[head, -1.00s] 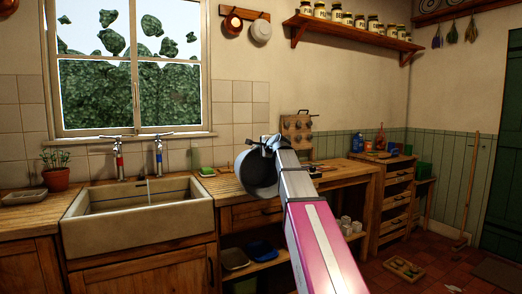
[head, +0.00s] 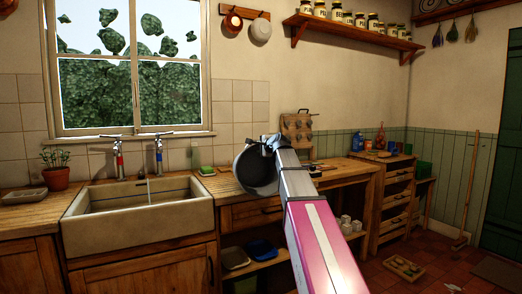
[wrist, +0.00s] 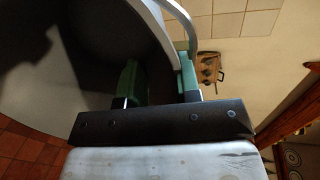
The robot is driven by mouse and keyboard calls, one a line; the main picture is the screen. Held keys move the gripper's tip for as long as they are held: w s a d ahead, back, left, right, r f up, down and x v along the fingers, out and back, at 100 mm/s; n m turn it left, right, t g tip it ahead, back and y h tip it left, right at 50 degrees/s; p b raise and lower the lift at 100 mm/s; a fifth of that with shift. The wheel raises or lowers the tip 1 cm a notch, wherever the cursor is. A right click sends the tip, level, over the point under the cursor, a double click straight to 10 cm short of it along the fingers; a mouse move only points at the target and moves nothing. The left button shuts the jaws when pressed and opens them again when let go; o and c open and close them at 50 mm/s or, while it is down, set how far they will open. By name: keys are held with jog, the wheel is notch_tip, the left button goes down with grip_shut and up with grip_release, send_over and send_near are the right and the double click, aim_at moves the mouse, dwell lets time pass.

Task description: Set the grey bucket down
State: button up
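The grey bucket (head: 243,181) is in front of the wooden counter, right of the sink, in the head view. It is tilted, with its dark mouth facing the camera. My gripper (head: 270,143) is at its upper rim. In the wrist view the bucket (wrist: 38,85) fills the left side. My gripper (wrist: 160,80) has one green finger inside the bucket and the other outside, closed across its wall. A handle bar curves up beside the outer finger. The bucket's underside is hidden, and I see no contact with the counter.
The wooden counter (head: 340,168) runs behind and right of the bucket. A lower shelf holds trays and white cups (head: 346,225). A crate (head: 404,268) lies on the tiled floor.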

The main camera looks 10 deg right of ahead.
jog(key=v, duration=1.2)
